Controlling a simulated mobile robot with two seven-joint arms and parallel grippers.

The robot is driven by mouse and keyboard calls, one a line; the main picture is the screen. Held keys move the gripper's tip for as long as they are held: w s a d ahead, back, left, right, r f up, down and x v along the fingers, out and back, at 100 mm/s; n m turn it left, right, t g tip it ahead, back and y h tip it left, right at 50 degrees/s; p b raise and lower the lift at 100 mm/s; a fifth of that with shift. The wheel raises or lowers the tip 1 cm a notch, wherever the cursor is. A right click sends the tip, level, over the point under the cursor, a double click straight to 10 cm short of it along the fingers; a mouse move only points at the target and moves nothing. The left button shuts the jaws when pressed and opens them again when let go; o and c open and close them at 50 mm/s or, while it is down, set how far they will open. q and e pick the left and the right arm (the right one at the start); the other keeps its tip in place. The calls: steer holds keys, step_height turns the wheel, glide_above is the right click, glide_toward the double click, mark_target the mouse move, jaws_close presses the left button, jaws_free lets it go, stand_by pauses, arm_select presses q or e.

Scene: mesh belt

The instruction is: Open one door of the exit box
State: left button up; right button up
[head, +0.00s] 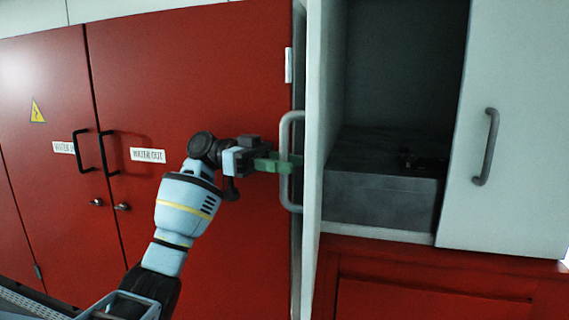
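The exit box is the pale cabinet at right. Its left door (317,120) stands swung open and shows nearly edge-on. That door's grey bar handle (284,185) faces left. The right door (525,110) is closed and has its own grey handle (487,147). My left gripper (279,164) is at the left door's handle, its green fingers reaching to the middle of the bar. The fingers overlap the bar; I cannot tell whether they grip it. My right gripper is not in view.
Red cabinet doors (210,70) with black handles (103,153) and a WATER OUT label (148,155) fill the left, behind my arm. Inside the open side of the box is a dark grey block (380,200). A red panel (430,290) lies below.

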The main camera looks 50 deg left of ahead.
arm_select(q)
steer(key=shift+s+a, duration=0.1)
steer(key=shift+a, duration=0.25)
steer(key=b+v, duration=0.1)
steer(key=v, duration=0.6)
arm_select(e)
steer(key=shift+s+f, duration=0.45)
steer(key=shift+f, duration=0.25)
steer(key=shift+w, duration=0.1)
arm_select(q)
steer(key=shift+s+f, duration=0.1)
steer(key=shift+s, duration=0.05)
